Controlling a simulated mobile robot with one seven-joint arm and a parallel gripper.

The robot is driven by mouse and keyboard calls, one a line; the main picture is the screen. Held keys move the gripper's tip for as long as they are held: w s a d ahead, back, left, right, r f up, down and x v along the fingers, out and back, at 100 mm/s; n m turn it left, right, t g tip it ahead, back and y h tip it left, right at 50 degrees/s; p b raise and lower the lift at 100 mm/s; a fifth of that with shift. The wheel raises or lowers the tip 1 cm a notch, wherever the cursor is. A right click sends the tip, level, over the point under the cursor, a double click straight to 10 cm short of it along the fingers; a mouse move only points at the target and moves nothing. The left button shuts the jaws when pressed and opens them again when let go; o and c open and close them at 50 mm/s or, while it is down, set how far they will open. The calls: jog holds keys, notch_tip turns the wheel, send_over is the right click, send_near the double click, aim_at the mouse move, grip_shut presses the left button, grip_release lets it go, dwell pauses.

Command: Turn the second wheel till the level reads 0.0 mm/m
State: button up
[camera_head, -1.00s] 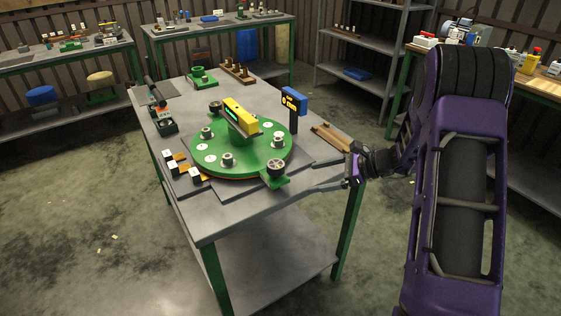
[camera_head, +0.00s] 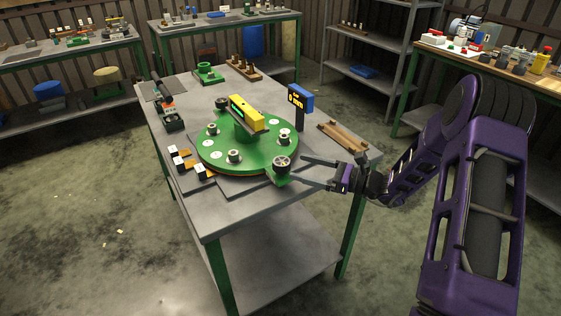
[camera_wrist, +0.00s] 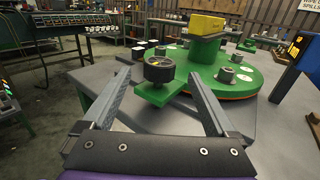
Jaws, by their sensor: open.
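A green round plate (camera_head: 247,157) lies on the grey table. A yellow level (camera_head: 246,113) with a small lit display sits on its central green post. A dark handwheel (camera_head: 282,164) stands on a green bracket at the plate's front right edge; it also shows in the wrist view (camera_wrist: 159,69). Another wheel (camera_head: 221,103) sits at the plate's far edge. My gripper (camera_head: 305,170) is open and empty, its fingers pointing at the front wheel from the right. In the wrist view my gripper (camera_wrist: 157,88) has its fingers spread on either side of this wheel. The level's digits are too small to read.
A blue-topped post with a lit display (camera_head: 299,102) stands behind the plate on the right. A wooden tray (camera_head: 342,135) lies at the table's right edge. Small orange, white and black blocks (camera_head: 190,163) sit at the left. The table's front is clear.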

aim_at(281, 161)
jog(key=x, duration=0.7)
jog(key=shift+a, duration=0.1)
jog(key=c, duration=1.4)
